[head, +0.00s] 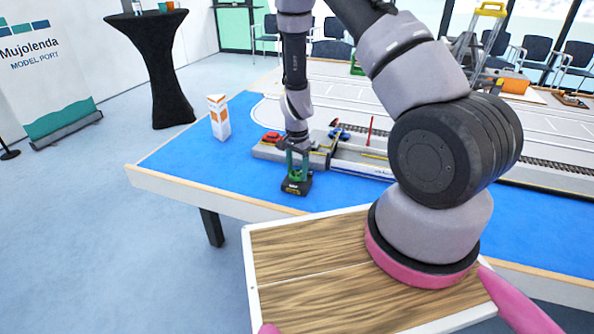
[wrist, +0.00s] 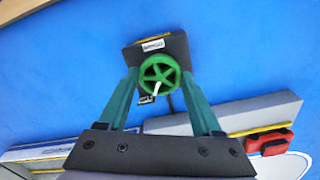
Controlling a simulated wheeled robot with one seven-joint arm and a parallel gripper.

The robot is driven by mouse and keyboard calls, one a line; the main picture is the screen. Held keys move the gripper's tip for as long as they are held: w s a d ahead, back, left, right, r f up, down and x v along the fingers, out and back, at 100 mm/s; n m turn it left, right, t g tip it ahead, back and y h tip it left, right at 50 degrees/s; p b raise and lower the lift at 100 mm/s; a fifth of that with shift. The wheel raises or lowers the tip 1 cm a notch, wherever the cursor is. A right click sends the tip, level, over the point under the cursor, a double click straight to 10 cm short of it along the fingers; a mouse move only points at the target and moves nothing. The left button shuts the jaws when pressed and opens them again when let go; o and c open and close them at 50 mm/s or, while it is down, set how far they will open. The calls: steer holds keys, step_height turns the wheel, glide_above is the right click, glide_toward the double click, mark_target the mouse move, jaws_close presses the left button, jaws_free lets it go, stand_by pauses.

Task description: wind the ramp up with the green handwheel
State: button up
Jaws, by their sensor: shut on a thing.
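The green handwheel (wrist: 158,72) sits on a small black base (wrist: 140,52) with a white label, on the blue table top. It has several spokes and a pale handle or pointer near its lower edge in the wrist view. My gripper (wrist: 158,82) has one green finger on each side of the wheel and is shut on it. In the head view my gripper (head: 297,165) reaches down over the base (head: 296,187), and the wheel is mostly hidden. The grey quay pieces with yellow stripes (head: 318,158) lie just behind; I cannot tell for sure which part is the ramp.
A red toy car (head: 271,137) stands on the grey piece to the left. An orange-and-white block (head: 218,117) stands on the blue table top (head: 195,155). A rail track and a yellow crane (head: 490,10) are farther back.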

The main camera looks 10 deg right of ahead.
mark_target(297, 173)
steer(key=shift+m, duration=0.8)
steer(key=o, duration=1.4)
steer(key=shift+c, duration=0.2)
steer(key=shift+r, duration=0.1)
step_height(297, 173, up, 11)
steer(key=shift+f, duration=0.2)
